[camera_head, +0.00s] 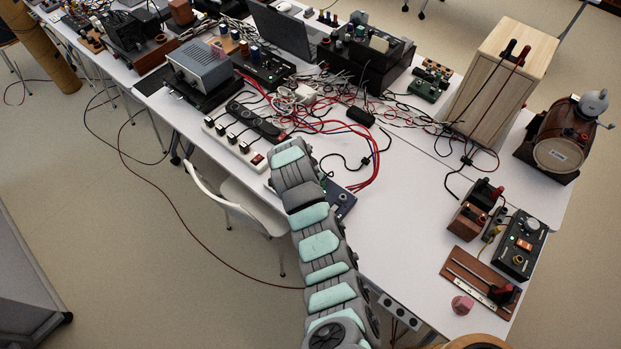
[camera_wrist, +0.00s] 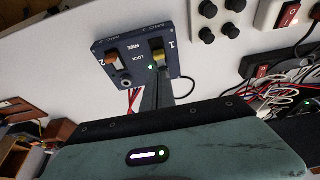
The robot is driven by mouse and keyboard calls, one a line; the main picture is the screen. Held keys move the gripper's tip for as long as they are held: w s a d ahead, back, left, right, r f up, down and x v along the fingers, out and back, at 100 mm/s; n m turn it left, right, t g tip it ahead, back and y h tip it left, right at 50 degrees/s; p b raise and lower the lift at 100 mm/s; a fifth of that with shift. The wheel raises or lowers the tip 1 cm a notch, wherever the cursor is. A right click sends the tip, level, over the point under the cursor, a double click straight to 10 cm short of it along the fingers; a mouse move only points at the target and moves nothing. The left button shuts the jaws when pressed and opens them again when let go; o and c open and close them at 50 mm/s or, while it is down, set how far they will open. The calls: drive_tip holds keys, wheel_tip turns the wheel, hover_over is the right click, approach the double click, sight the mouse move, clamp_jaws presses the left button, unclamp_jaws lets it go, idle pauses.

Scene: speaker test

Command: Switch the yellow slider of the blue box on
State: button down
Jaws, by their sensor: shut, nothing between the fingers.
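The blue box (camera_wrist: 136,56) shows in the wrist view on the white table, with a plate marked "FREE", "LOCK", "1" and "2". Its yellow slider (camera_wrist: 157,43) is at the right, by the "1". An orange slider (camera_wrist: 113,57) is at the left, by the "2". A small green light glows below the yellow slider. My gripper (camera_wrist: 161,70) is shut and empty, its tips at or just below the yellow slider; I cannot tell if they touch. In the head view the blue box (camera_head: 342,200) is partly hidden by my arm, and my gripper is hidden.
A white power strip (camera_head: 232,146) and red and black cables (camera_head: 350,130) lie behind the box. A wooden slider board (camera_head: 480,279) and a black control box (camera_head: 521,245) stand at the right. The table (camera_head: 410,215) is clear right of the blue box.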

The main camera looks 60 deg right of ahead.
drive_tip(key=shift+x, duration=3.3)
